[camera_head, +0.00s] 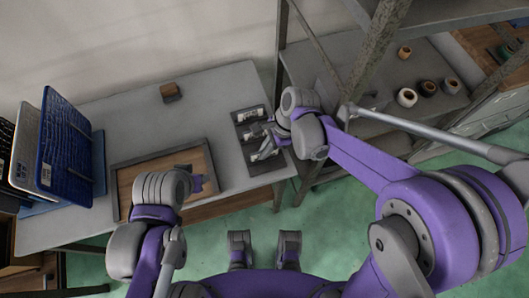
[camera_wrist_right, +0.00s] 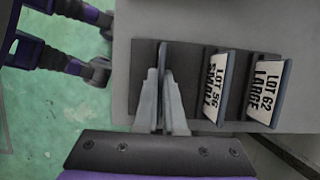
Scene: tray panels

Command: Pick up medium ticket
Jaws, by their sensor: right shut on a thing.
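In the right wrist view a dark holder (camera_wrist_right: 233,113) carries upright tickets. One reads LOT 56 SMALL (camera_wrist_right: 215,86) and one reads LOT 62 LARGE (camera_wrist_right: 267,92). Left of them a thin ticket (camera_wrist_right: 162,54), seen edge-on, stands between the fingers of my right gripper (camera_wrist_right: 163,82); its label is hidden, and the other two being small and large, I take it as the medium ticket. My right gripper is shut on it. In the head view my right gripper (camera_head: 268,140) is at the holder (camera_head: 252,168). My left gripper (camera_head: 197,183) is mostly hidden by its arm, over the wooden tray.
The framed wooden tray (camera_head: 120,192) lies on the grey table (camera_head: 110,122). A small brown block (camera_head: 170,92) is at the back. Blue panels (camera_head: 65,148) stand at the left. A metal shelf (camera_head: 430,70) with several small pots stands at the right.

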